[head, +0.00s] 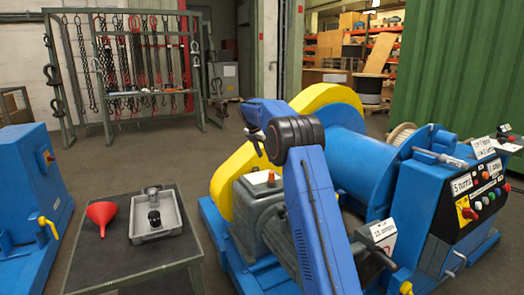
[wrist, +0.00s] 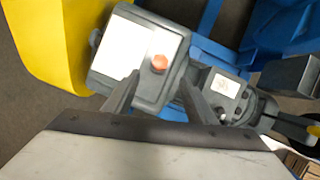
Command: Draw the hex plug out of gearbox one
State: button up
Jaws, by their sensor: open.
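The hex plug is a small orange-red head (head: 270,176) on top of the grey gearbox (head: 262,205), beside the yellow guard. In the wrist view the plug (wrist: 160,62) stands in the gearbox's top face (wrist: 150,92), next to a pale plate. My gripper (wrist: 159,82) is open and empty. Its two dark fingers point toward the gearbox, and the plug appears just beyond the gap between their tips. In the head view my gripper hangs above the gearbox, apart from it, and its fingers are small and hard to make out.
A low table (head: 130,265) at left holds a grey tray (head: 170,236) with a black cup-like item and a metal container, and a red funnel (head: 101,215). The yellow guard (head: 235,180), blue drum (head: 360,165) and control panel (head: 470,205) stand close around the gearbox.

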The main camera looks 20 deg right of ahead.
aim_at(271, 172)
jog(key=x, duration=1.3)
jog(key=shift+w+d, duration=0.1)
jog(key=c, duration=1.1)
